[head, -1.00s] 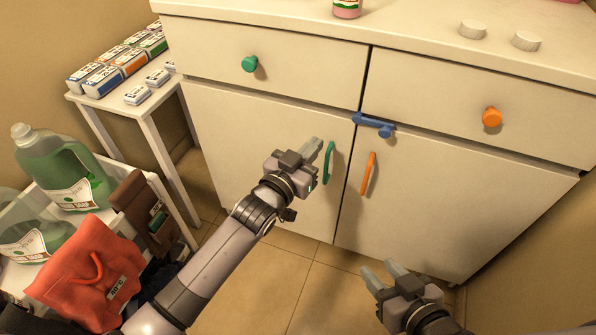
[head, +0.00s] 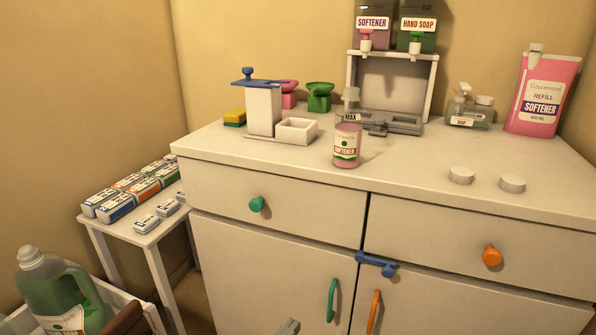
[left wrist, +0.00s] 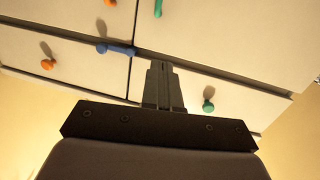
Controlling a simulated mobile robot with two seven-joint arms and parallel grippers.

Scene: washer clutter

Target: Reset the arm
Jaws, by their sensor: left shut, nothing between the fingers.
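My left gripper (head: 288,327) shows only as a fingertip at the bottom edge of the head view, in front of the left cabinet door. In the left wrist view its two fingers (left wrist: 163,86) are together, shut with nothing between them. They are seen against the cabinet front, between the blue latch (left wrist: 116,50) and the green knob (left wrist: 208,106). Most of the left arm is outside the head view. My right gripper is in neither view.
The cabinet has a green handle (head: 332,300), an orange handle (head: 373,312) and an orange knob (head: 492,256). A pink softener bottle (head: 347,145) and dispensers stand on top. A side table (head: 150,236) with boxes and a green jug (head: 58,295) are at left.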

